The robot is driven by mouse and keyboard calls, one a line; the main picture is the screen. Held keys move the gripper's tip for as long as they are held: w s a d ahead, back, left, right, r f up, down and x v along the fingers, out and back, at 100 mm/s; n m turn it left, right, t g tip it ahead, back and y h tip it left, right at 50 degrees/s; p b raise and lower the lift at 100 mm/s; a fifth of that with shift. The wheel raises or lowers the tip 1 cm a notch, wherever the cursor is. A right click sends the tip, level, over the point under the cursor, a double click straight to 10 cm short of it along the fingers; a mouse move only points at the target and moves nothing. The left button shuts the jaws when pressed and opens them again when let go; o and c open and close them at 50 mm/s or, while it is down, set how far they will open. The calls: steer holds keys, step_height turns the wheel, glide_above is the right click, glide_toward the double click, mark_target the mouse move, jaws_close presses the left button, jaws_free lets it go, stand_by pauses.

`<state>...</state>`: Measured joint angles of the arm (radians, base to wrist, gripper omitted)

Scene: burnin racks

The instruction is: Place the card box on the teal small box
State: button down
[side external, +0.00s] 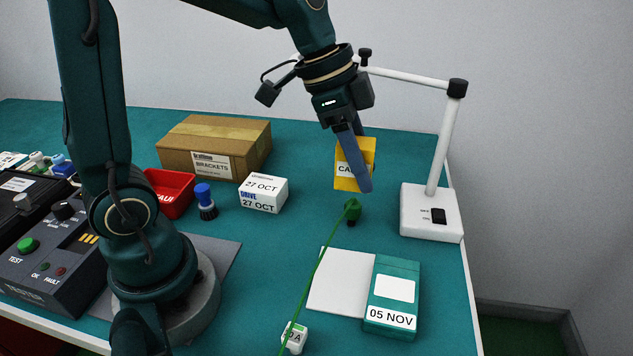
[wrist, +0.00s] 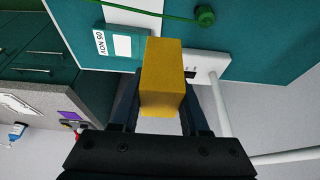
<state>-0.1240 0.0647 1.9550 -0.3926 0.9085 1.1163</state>
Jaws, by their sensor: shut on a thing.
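In the wrist view the yellow card box (wrist: 163,75) sits between my two fingers. The teal small box (side external: 392,325) lies on the table at the front right, with a white panel and a "05 NOV" label. It also shows in the wrist view (wrist: 143,46), partly behind the card box. Its top looks bare.
A white sheet (side external: 338,282) lies beside the teal box. A green plug (side external: 352,208) with a green cable crosses the table. A white lamp (side external: 430,223) stands at the right edge. A white "27 OCT" box (side external: 263,194), red bin (side external: 170,194) and brown carton (side external: 214,147) are left.

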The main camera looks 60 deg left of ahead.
steer(key=d+f, duration=0.2)
steer(key=d, duration=0.1)
steer(key=d+f, duration=0.2)
steer(key=d, duration=0.2)
steer(key=d+f, duration=0.2)
steer(key=d, duration=0.2)
steer(key=shift+s+d+f, duration=0.15)
steer(key=shift+d+f, duration=0.05)
steer(key=shift+f, duration=0.15)
steer(key=shift+d+f, duration=0.1)
steer(key=shift+f, duration=2)
steer(key=shift+f, duration=0.15)
steer(key=shift+c, duration=2)
jaws_free()
